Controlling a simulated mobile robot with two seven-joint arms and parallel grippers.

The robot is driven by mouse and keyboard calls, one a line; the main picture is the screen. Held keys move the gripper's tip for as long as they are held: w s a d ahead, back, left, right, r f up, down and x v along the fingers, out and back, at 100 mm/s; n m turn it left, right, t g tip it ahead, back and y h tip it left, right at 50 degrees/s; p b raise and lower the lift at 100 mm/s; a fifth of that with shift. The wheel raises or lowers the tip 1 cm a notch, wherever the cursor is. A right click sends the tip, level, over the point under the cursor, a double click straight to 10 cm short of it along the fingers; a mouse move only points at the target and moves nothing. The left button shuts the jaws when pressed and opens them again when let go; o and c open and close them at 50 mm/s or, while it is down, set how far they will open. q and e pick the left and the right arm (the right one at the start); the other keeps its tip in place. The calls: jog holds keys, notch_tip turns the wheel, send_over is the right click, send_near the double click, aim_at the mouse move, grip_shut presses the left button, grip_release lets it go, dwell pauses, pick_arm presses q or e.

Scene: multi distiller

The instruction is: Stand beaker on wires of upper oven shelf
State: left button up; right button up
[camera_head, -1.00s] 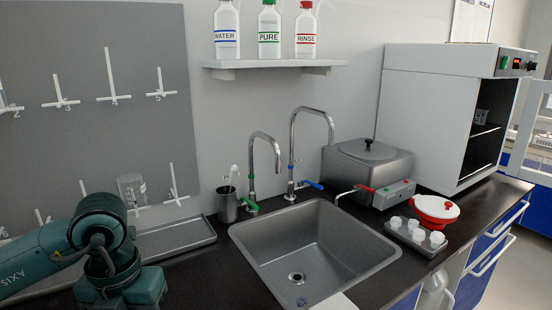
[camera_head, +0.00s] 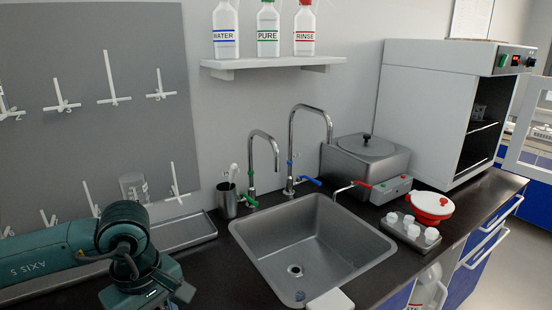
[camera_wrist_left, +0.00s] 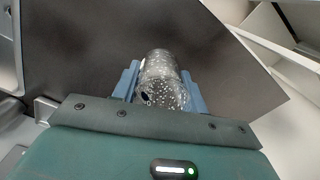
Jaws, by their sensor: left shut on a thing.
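In the left wrist view my left gripper (camera_wrist_left: 161,88) is shut on a cylinder with pale specks, which looks like the beaker (camera_wrist_left: 163,72); it sits between the two blue-grey fingers. In the head view my left arm (camera_head: 125,240) is at the lower left, its gripper end over the counter left of the sink; the held beaker cannot be made out there. The oven (camera_head: 425,105) stands at the far right with its door (camera_head: 535,125) open. Its upper wire shelf (camera_head: 482,128) shows, with a small dim object above it. My right gripper is not in view.
A sink (camera_head: 300,235) with two taps lies between my left arm and the oven. A steel bath (camera_head: 365,165), a red-and-white container (camera_head: 433,205) and a tray of white cups (camera_head: 412,232) stand before the oven. Another glass beaker (camera_head: 133,187) hangs on the pegboard (camera_head: 60,60).

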pick_arm(q)
jog(key=m, duration=0.6)
jog(key=shift+r+p, duration=0.1)
jog(key=shift+p, duration=0.3)
jog(key=m, duration=0.4)
jog(key=shift+m, duration=0.3)
jog(key=shift+w, duration=0.1)
